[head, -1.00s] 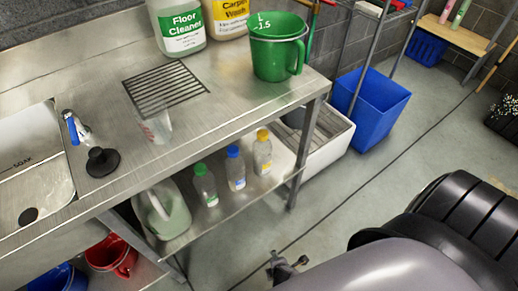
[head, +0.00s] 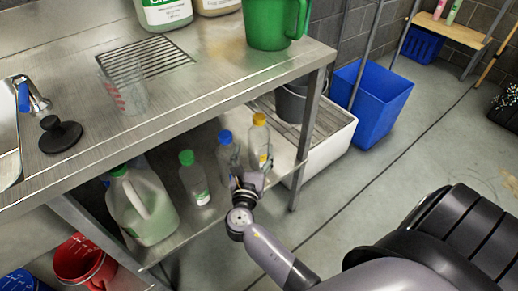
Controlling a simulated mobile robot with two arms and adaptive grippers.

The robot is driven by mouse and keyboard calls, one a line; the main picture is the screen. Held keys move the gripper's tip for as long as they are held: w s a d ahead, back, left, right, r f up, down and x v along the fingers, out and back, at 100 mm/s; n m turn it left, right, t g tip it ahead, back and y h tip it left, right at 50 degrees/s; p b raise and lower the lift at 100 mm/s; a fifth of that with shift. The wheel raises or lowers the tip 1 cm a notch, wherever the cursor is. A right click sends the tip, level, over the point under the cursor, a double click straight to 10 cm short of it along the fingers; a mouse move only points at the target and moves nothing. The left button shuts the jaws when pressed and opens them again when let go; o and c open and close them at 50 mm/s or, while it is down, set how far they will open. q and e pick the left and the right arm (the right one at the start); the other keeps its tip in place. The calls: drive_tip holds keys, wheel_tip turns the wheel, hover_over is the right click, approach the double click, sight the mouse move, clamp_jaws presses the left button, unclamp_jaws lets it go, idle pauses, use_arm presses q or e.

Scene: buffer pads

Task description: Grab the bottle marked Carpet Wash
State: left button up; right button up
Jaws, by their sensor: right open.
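On the counter at the top edge, only the base of the large container (head: 217,6) shows; its yellow label read "Carpet Wash" in the earlier frame. On the lower shelf stand three small clear bottles: yellow-capped (head: 259,134), blue-capped (head: 226,150) and green-capped (head: 193,180). The yellow-capped one has a yellowish label; I cannot read the small labels. My right gripper (head: 250,180) is open, just in front of the blue- and yellow-capped bottles, and hides their lower parts. I cannot tell whether it touches either. My left gripper is not in view.
The steel counter (head: 200,95) overhangs the lower shelf (head: 165,250). A large green-capped jug (head: 140,210) stands left of the small bottles. A counter leg (head: 309,130) rises at right, before a white sink unit (head: 330,140). A green measuring jug (head: 270,25) is above.

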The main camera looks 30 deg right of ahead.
sight(258, 127)
drive_tip(key=b+x, duration=0.1)
drive_tip(key=x, duration=0.7)
drive_tip(key=shift+w+d, duration=0.15)
drive_tip(key=b+x, duration=0.1)
drive_tip(key=x, duration=0.2)
drive_tip(key=shift+w+d+f, duration=0.1)
drive_tip(key=shift+w+d, duration=0.3)
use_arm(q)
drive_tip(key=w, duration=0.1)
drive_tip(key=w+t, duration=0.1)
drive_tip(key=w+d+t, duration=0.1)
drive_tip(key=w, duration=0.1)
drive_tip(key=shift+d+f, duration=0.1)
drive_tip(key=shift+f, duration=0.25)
use_arm(e)
drive_tip(key=shift+c, duration=0.5)
clamp_jaws()
